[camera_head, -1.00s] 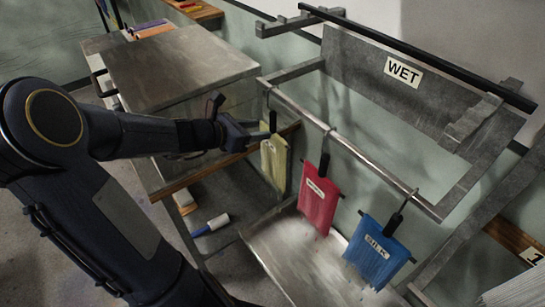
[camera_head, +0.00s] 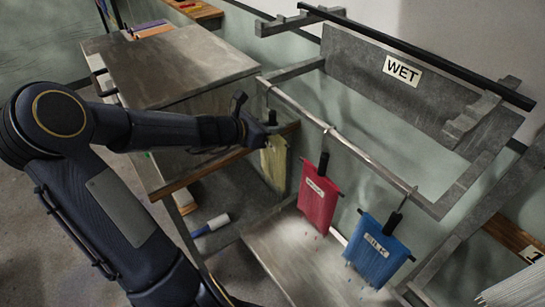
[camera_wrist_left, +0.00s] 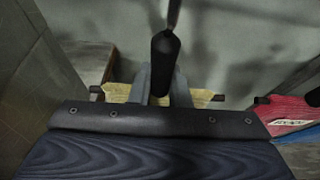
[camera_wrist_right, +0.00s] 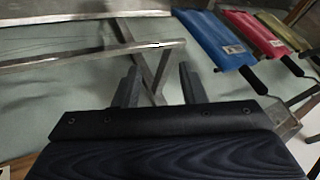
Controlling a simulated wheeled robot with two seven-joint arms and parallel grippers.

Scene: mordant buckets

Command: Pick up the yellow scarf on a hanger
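The yellow scarf (camera_head: 273,161) hangs from the metal rail (camera_head: 345,141) at its left end, upright, partly hidden behind my left gripper. My left gripper (camera_head: 269,124) is at the top of this hanger. In the left wrist view, the black hanger handle (camera_wrist_left: 164,62) stands between the two fingers, which sit close against both its sides and look shut on it. The yellow cloth (camera_wrist_left: 117,92) shows below on both sides of the fingers. My right gripper (camera_wrist_right: 160,84) is open and empty in its own wrist view.
A red scarf (camera_head: 318,204) and a blue scarf labelled SILK (camera_head: 377,253) hang farther right on the rail. A WET sign (camera_head: 402,71) is on the board behind. A grey-topped cabinet (camera_head: 180,65) stands left of the rack. A white-and-blue roller (camera_head: 211,225) lies below.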

